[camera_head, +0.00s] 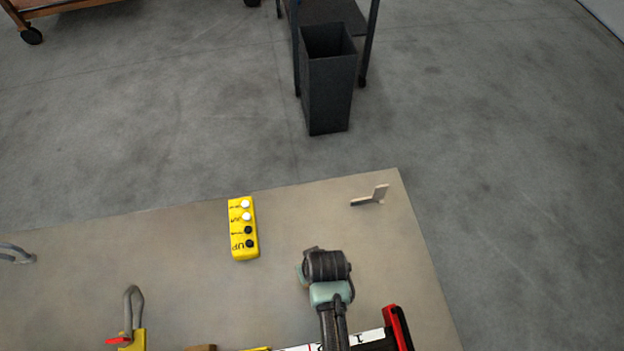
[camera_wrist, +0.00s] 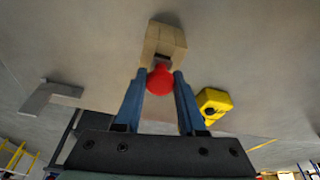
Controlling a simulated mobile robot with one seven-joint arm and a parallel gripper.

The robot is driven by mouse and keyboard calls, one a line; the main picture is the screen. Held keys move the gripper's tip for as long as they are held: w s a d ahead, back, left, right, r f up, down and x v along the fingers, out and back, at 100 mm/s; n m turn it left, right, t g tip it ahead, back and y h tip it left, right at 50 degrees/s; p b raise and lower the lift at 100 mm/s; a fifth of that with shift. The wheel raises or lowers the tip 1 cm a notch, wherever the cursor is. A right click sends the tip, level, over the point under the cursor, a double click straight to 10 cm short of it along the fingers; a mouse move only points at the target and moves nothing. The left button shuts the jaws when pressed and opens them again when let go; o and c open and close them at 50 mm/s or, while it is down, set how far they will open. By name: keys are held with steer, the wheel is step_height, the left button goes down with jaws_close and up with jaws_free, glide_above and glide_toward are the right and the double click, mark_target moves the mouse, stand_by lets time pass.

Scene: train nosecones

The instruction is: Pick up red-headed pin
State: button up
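In the wrist view, the pin's round red head (camera_wrist: 160,79) lies between the tips of my gripper (camera_wrist: 161,77). Its two blue fingers lie one on each side of the red head, very close to it. Whether they press on it cannot be told. Directly beyond the head in the picture is a tan block (camera_wrist: 163,42), with a dark recess facing the head. The pin's shank is hidden. In the head view, my gripper and the red head are not visible.
A yellow button pendant (camera_head: 243,229) lies on the table (camera_head: 165,235). It also shows in the wrist view (camera_wrist: 213,105). An L-shaped bracket (camera_head: 371,197) lies near the table's far right corner. A padlock with a grey shackle (camera_head: 133,305) is at lower left. A dark bin (camera_head: 328,85) stands beyond.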

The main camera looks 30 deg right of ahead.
jaws_close()
steer(key=shift+r, duration=0.15)
